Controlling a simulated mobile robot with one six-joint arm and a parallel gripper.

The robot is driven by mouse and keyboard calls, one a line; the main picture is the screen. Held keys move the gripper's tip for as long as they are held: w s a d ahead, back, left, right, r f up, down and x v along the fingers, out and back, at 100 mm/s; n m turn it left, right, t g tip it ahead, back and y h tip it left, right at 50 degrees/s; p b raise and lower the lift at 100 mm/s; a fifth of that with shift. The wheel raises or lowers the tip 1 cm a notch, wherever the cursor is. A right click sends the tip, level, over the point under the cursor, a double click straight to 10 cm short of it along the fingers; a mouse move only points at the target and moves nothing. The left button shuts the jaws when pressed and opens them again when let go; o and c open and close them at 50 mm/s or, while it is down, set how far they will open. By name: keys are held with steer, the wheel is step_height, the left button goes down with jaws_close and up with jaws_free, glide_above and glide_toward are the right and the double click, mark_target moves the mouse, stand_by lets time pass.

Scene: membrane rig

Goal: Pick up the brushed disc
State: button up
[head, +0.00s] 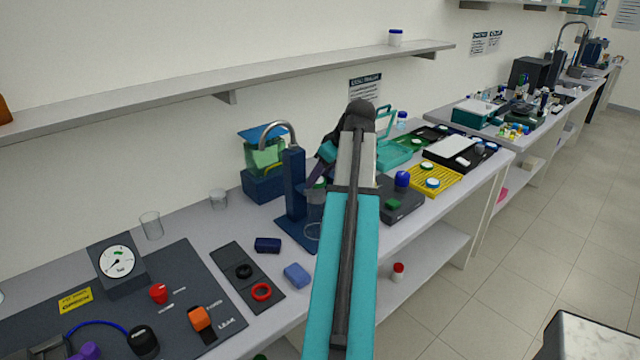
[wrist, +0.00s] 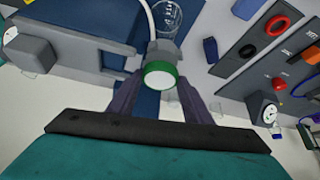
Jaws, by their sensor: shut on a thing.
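My gripper (wrist: 162,88) shows in the wrist view with its two dark purple fingers either side of a round piece with a pale face and a green rim (wrist: 159,74). It is shut on this piece; I cannot tell whether the face is brushed. A grey part shows just beyond the piece. In the head view my gripper (head: 317,174) is beside the navy stand (head: 293,185), and what it holds is mostly hidden. Pale-topped round pieces (head: 432,183) sit on the yellow tray (head: 452,177) to the right.
A clear beaker (wrist: 168,16) is beyond the held piece. A dark panel (head: 247,278) with black and red rings, a blue block (head: 297,275) and a navy block (head: 267,245) lie to the left. A gauge (head: 117,262) stands farther left. A shelf (head: 230,88) runs above the bench.

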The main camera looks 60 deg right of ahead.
steer(key=shift+r, duration=0.4)
steer(key=s+d+b, duration=0.2)
steer(key=s+d, duration=0.1)
steer(key=s, duration=0.4)
steer(key=s+d+r+b, duration=0.1)
steer(key=s+d+b, duration=0.1)
steer(key=s, duration=0.5)
steer(key=shift+s+d+r+b, duration=0.3)
steer(key=shift+s+d+b, duration=0.1)
steer(key=shift+d, duration=0.2)
steer(key=shift+s, duration=0.1)
